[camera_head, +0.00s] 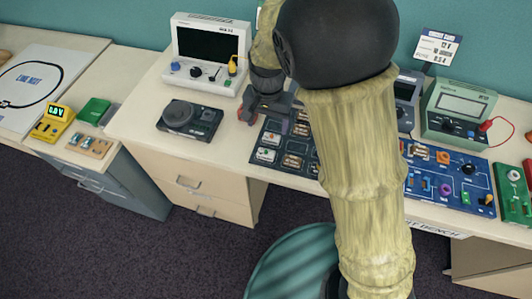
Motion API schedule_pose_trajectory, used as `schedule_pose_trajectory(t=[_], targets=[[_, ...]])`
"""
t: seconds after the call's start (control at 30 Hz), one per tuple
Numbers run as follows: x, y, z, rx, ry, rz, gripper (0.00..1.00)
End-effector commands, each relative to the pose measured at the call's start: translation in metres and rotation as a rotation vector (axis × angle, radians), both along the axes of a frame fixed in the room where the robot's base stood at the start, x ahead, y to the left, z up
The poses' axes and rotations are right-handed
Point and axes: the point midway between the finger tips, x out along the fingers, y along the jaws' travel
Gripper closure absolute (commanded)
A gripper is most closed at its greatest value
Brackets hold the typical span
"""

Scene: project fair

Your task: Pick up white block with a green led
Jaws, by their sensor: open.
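My gripper (268,112) is open, with its dark fingers pointing down over the back left part of a dark board of small modules. I see nothing held between the fingers. The dark board (256,145) lies on the bench, and my arm hides its right part. Small white blocks sit on it in rows. One white block (266,155) is at the board's front left corner, below and in front of the gripper in the picture.
A white oscilloscope-like unit (209,50) and a dark turntable-like device (190,120) stand to the left. A blue circuit board (432,180) and a green meter (456,108) stand to the right. The bench front left (215,155) is clear.

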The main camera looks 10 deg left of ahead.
Motion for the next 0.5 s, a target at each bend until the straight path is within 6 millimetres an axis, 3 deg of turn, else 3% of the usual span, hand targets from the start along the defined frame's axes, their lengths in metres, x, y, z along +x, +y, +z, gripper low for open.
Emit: schedule_pose_trajectory(t=[0.3, 0.5], targets=[[-0.001, -0.001, -0.057, -0.003, 0.004, -0.003, 0.25], [0.0, -0.001, -0.083, -0.002, 0.002, -0.001, 0.25]])
